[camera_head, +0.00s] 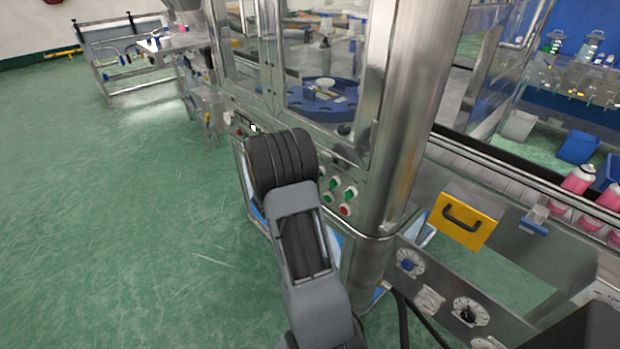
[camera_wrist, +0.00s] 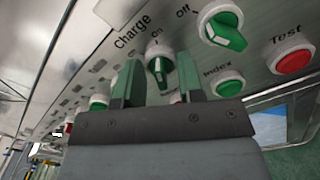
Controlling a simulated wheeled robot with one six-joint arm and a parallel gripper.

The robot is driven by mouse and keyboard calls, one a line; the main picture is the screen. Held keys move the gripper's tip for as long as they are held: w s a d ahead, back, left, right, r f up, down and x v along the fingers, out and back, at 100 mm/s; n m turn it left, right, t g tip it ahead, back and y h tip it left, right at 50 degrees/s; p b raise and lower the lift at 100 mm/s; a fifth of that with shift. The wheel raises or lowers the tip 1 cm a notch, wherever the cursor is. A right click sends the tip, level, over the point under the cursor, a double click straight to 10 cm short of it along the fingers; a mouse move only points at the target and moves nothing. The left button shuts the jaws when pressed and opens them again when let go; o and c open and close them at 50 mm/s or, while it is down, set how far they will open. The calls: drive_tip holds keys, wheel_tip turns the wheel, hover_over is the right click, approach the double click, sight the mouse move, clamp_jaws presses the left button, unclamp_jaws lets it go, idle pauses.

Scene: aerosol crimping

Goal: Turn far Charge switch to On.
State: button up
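In the wrist view, the word "Charge" is printed on a grey machine panel (camera_wrist: 95,55) above a green switch (camera_wrist: 160,66) with a white collar. A small "on" label is above that switch, and its knob shows a pale mark, near upright in the picture. My gripper (camera_wrist: 158,62) has its two green fingers apart, one on each side of this switch; I cannot tell whether they touch it. A larger green switch (camera_wrist: 222,26), beside an "Off" label, is up and right of the fingers. In the head view my arm hides the gripper.
In the wrist view, a green Index button (camera_wrist: 228,84) and a red Test button (camera_wrist: 292,60) are right of the fingers. In the head view, a thick steel column (camera_head: 412,110) and a yellow box with a handle (camera_head: 465,218) stand right of my arm. Green floor is clear at left.

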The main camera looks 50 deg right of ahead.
drive_tip(key=a, duration=1.3)
drive_tip(key=shift+w+a+b, duration=0.35)
drive_tip(key=shift+w, duration=0.1)
drive_tip(key=s+a+f+m+g+y, duration=0.3)
drive_tip(key=s+f+y, duration=0.2)
drive_tip(key=s, duration=0.1)
drive_tip(key=s+a+r+m+y+p, duration=0.3)
drive_tip(key=a+m+y, duration=0.1)
drive_tip(key=a+y, duration=0.2)
drive_tip(key=s+a+r+m+t+y+p, duration=0.1)
drive_tip(key=a+r+m+t+y+p, duration=0.1)
drive_tip(key=a+r, duration=0.4)
drive_tip(key=s+a+r+m+t+y+p, duration=0.1)
drive_tip(key=a+r+t+y+p, duration=0.3)
drive_tip(key=r, duration=0.7)
drive_tip(key=shift+s+a+m+t+y+p, duration=0.15)
drive_tip(key=shift+a+m+t+y+p, duration=0.35)
drive_tip(key=shift+a+t, duration=0.55)
